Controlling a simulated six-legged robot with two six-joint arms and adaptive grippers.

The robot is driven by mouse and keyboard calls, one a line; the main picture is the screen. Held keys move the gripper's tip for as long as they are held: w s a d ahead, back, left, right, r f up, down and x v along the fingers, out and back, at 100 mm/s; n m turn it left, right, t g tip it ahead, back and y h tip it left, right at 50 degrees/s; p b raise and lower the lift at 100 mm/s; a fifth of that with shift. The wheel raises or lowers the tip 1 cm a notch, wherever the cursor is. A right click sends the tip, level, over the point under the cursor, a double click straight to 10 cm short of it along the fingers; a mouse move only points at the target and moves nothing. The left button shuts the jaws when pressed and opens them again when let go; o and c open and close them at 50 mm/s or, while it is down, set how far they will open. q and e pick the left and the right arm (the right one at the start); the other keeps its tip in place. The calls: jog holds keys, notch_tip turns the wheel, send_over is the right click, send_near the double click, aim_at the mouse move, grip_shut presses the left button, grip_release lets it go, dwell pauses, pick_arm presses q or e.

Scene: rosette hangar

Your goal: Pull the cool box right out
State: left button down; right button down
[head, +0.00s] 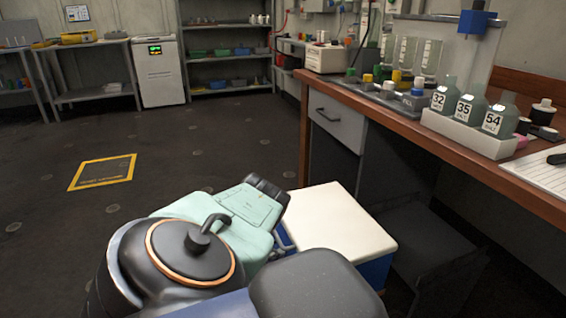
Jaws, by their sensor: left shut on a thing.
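The cool box (340,224) has a white lid and a blue body. It shows low in the middle of the head view, beside the wooden bench, with its lid closed and level. My left gripper (268,192) is at the box's left side, by a blue part that may be its handle. It is shut on the cool box, but my own arm hides the fingertips and the exact hold. My arm also covers the near left part of the box. My right gripper is not in view.
The wooden bench (408,112) runs along the right, with numbered bottles (466,106) in a white rack. Below it are a grey drawer (337,122) and a dark low surface (425,245) right of the box. The dark floor at left is clear around a yellow-edged marking (103,172).

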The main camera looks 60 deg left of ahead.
pick_arm(q)
jog(key=shift+s, duration=0.35)
jog(key=shift+w, duration=0.1)
jog(key=c, duration=1.7)
grip_release()
jog(key=v, duration=0.7)
jog(key=shift+s, duration=0.4)
jog(key=shift+r, duration=0.1)
